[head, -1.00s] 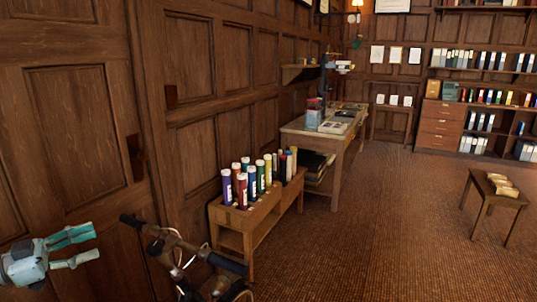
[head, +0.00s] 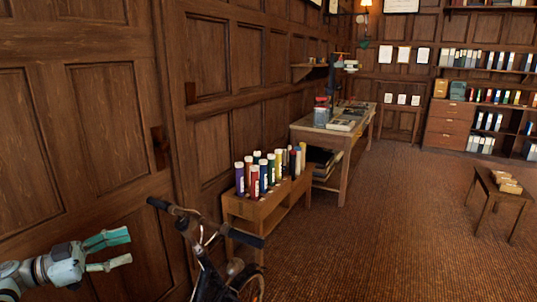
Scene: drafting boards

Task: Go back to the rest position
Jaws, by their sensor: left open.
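My left gripper (head: 112,251) shows at the lower left in the head view. Its two teal fingers are apart, with nothing between them. It is in front of the dark wooden door (head: 80,130) and to the left of a bicycle (head: 215,250), apart from the handlebar in the picture. My right gripper is out of the picture.
A low wooden bench (head: 240,208) holds several coloured tubes (head: 254,179) along the panelled wall. Behind it is a desk (head: 345,140) with books and a lamp. A small table (head: 492,191) stands at the right. The brown carpet (head: 375,230) between is clear.

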